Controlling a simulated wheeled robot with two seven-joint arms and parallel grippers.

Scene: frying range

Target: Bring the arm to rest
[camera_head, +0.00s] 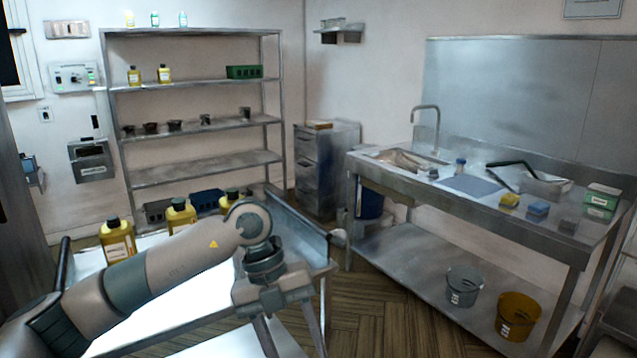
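My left arm comes in from the lower left and reaches over the white-topped steel cart (205,318). My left gripper (290,338) points down near the cart's right end. Its two fingers stand apart with nothing seen between them, and their tips are cut off by the bottom edge. My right gripper is not in view.
Yellow bottles (117,240) stand behind my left arm; another yellow bottle (181,215) is close to its upper side. A steel sink table (400,188) is at the right, with a grey bucket (464,286) below. Wooden floor (385,325) lies clear between.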

